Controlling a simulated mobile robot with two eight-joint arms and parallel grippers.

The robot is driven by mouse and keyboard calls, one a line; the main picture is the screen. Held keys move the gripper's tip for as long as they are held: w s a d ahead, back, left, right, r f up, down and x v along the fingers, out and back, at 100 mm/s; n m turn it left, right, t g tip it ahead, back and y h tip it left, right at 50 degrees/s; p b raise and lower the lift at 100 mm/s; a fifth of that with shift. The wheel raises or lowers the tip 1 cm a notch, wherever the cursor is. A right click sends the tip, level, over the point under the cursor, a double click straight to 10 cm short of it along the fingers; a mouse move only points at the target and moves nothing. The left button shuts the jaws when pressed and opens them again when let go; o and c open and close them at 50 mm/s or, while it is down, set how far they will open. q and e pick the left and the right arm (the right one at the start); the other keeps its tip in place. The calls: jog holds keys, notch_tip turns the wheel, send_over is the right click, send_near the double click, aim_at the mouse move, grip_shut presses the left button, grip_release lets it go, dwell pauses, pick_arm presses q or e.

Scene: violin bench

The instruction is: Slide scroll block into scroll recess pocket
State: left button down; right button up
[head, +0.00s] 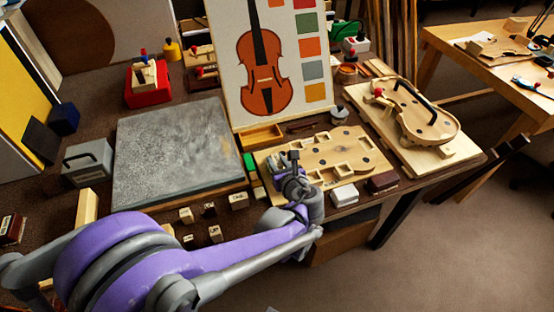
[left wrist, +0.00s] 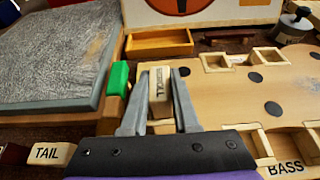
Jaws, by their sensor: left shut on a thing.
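My left gripper (head: 284,168) is over the left end of the pale wooden violin-shaped board (head: 325,152). In the left wrist view its two grey fingers (left wrist: 158,88) are shut on a pale wooden block, the scroll block (left wrist: 157,95), with dark lettering along its face. The board (left wrist: 225,95) fills the right of that view, with raised-walled pockets and dark round spots. The block is at the board's left end. The fingers and palm hide its lower part, so I cannot tell whether it is inside the scroll pocket. My right gripper is not in view.
A grey stone slab (head: 175,150) lies left of the board. A green block (left wrist: 118,78) stands close left of the fingers. Several small labelled blocks, including one marked TAIL (left wrist: 50,153), lie in front. A shallow wooden tray (head: 262,136) is behind. A white block (head: 344,196) sits at the front edge.

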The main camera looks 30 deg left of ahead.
pick_arm(q)
jog(key=shift+f, duration=0.35)
jog(key=c, duration=0.6)
grip_release()
jog(key=shift+d, duration=0.1)
jog(key=p+v, duration=0.1)
jog(key=v, duration=0.9)
jog(key=shift+s+d+r, duration=0.15)
jog(key=shift+s+r, duration=0.05)
jog(key=shift+s, duration=0.05)
